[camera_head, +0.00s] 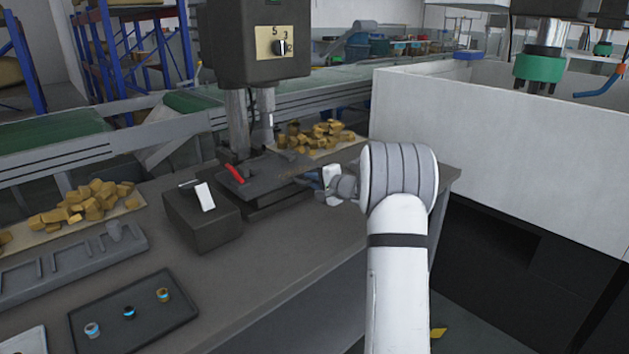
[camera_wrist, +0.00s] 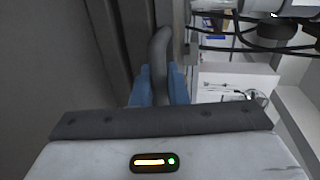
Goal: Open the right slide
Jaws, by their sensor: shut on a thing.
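In the head view a dark flat slide unit (camera_head: 270,177) sits at the foot of the press on the bench. My gripper (camera_head: 316,179) is at the right end of this unit, low and close to it. In the wrist view the blue fingers of my gripper (camera_wrist: 158,86) are shut around a grey curved handle (camera_wrist: 159,45). The handle sticks out beyond the fingertips. In the head view the handle is hidden by my gripper, and how far the slide stands out cannot be told.
The press head (camera_head: 254,42) stands above the slide unit on metal columns. A small red lever (camera_head: 235,173) is at the unit's left. A dark box (camera_head: 202,220) stands to the left. A white-walled tank (camera_head: 480,130) rises to the right. The bench front (camera_head: 290,255) is clear.

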